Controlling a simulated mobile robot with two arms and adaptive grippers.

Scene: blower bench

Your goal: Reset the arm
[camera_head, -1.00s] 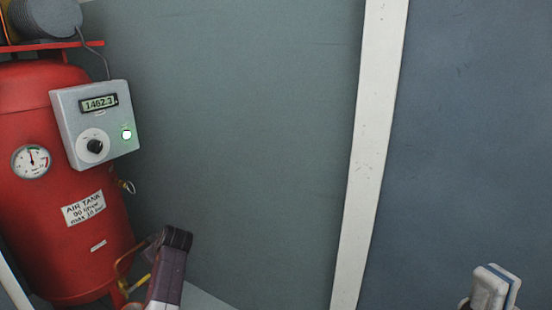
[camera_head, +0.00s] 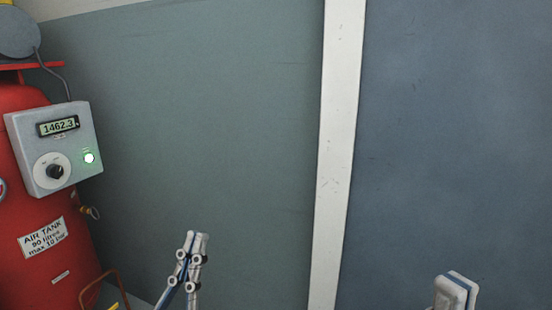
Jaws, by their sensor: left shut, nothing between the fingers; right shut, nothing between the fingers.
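My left gripper (camera_head: 197,240) stands at the bottom centre-left of the head view, fingers pointing up and closed together with nothing between them. It is in front of the grey-green wall, to the right of the red air tank and apart from it. My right gripper (camera_head: 456,288) shows only in part at the bottom right, cut off by the frame edge. Its fingers are together and empty, in front of the blue-grey wall. The rest of both arms is below the frame.
A red air tank (camera_head: 40,270) stands at the left edge. A grey control box (camera_head: 85,125) on it has a display reading 1462.3, a black knob and a lit green light. A white post (camera_head: 334,150) divides the grey-green wall (camera_head: 200,130) from the blue-grey wall (camera_head: 450,140).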

